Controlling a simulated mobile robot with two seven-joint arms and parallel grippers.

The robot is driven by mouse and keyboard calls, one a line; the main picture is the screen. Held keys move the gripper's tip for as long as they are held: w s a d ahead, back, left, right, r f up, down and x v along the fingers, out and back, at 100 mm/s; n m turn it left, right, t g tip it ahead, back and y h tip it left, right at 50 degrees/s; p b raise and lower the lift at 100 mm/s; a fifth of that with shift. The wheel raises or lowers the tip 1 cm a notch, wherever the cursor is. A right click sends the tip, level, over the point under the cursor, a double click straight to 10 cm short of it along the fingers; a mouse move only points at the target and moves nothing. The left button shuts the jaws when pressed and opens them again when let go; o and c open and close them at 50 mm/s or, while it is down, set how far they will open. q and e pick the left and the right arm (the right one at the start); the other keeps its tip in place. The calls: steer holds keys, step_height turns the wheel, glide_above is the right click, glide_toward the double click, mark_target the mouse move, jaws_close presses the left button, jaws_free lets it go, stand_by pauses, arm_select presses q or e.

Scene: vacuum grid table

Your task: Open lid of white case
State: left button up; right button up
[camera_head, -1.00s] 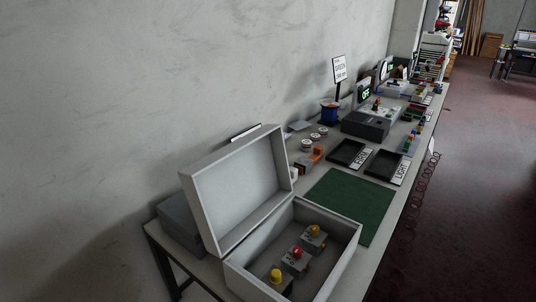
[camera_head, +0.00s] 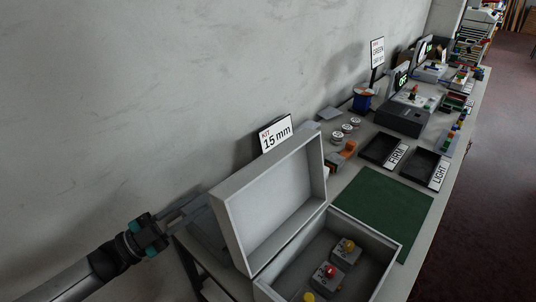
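The white case (camera_head: 393,252) stands at the near end of the long table. Its lid (camera_head: 272,198) is raised and leans back toward the wall. Inside the case are blocks with a red knob (camera_head: 330,271) and yellow knobs. My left gripper (camera_head: 196,204) reaches in from the left, behind and left of the lid, next to a grey box. My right gripper is not in view.
A green mat (camera_head: 385,208) lies beyond the case. Black trays labelled FIRM (camera_head: 381,149) and LIGHT (camera_head: 420,164) are farther along. A "KIT 15 mm" sign (camera_head: 276,134) stands behind the lid. The wall is close on the left.

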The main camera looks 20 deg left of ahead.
mark_target(252, 164)
arm_select(q)
steer(key=x, duration=0.9)
steer(key=r+p+x, duration=0.1)
steer(key=x, duration=0.4)
steer(key=shift+s+d, duration=0.1)
steer(key=shift+s, duration=0.25)
steer(key=shift+x, duration=0.75)
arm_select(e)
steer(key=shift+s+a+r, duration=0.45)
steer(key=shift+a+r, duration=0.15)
arm_select(q)
jaws_close()
steer(key=shift+h, duration=0.3)
